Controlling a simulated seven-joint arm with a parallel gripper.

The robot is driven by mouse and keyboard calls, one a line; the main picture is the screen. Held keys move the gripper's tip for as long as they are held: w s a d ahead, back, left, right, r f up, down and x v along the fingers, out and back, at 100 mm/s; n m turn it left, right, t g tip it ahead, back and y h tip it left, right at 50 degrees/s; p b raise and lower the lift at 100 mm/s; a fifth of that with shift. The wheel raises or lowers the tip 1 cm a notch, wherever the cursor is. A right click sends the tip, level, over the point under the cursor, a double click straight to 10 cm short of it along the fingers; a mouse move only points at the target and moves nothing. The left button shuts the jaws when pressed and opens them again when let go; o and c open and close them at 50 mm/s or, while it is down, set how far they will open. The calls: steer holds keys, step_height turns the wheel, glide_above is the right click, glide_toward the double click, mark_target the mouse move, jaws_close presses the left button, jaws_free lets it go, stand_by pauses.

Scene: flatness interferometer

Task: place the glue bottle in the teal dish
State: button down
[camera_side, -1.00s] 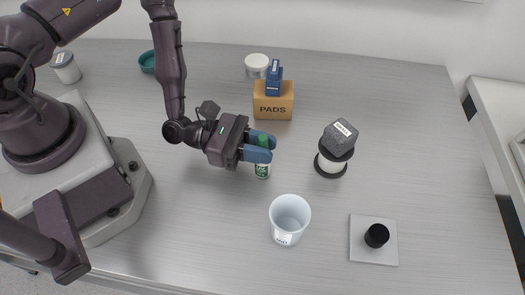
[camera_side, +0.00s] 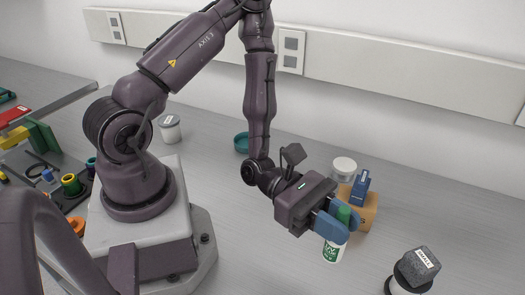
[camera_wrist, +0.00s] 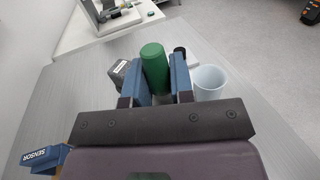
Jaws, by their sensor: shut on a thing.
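The glue bottle (camera_side: 333,252) is white with green print and a green top. My gripper (camera_side: 336,222) is shut on its upper part, with a blue finger on each side. The bottle looks about upright in the side view; whether its base touches the table is not clear. In the wrist view the green top (camera_wrist: 154,66) stands between the fingers (camera_wrist: 160,80). The teal dish (camera_side: 241,143) is round and low, on the table behind my arm, well to the left of the bottle. My forearm passes close to its right edge.
A cardboard box (camera_side: 368,212) with a blue block (camera_side: 361,187) on it stands just behind the gripper. A white-lidded jar (camera_side: 344,167) is behind that. A dark grey block (camera_side: 418,268) sits at front right. A white cup (camera_wrist: 209,83) shows in the wrist view. A white jar (camera_side: 170,128) stands far left.

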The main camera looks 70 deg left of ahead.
steer(key=s+a+f+m+g+y, duration=0.1)
steer(key=s+a+m+g+y, duration=0.1)
steer(key=s+a+m+g, duration=0.55)
steer(key=s+a+m+g+y, duration=0.2)
steer(key=s+m+g, duration=0.6)
steer(key=g, duration=0.7)
steer(key=s+a+f+m+g+y, duration=0.1)
steer(key=a+m+g+y, duration=0.1)
steer(key=a+m+y, duration=0.55)
steer(key=s+a+f+m+g+y, duration=0.1)
steer(key=a+m+y, duration=0.3)
steer(key=a+y, duration=0.6)
steer(key=w+a+r+m+t+y, duration=0.5)
steer(key=w+a+m+t+y, duration=0.2)
steer(key=a+m+t+y, duration=0.35)
steer(key=shift+n, duration=0.25)
steer(key=shift+w+a+f, duration=1.6)
steer(key=shift+a+f, duration=0.3)
steer(key=shift+f, duration=0.2)
steer(key=shift+w+a+f, duration=1.65)
steer(key=shift+a+f, duration=0.2)
steer(key=shift+f, duration=0.3)
steer(key=shift+w+a+f, duration=1.6)
steer(key=shift+a+f, duration=0.3)
steer(key=shift+f, duration=0.2)
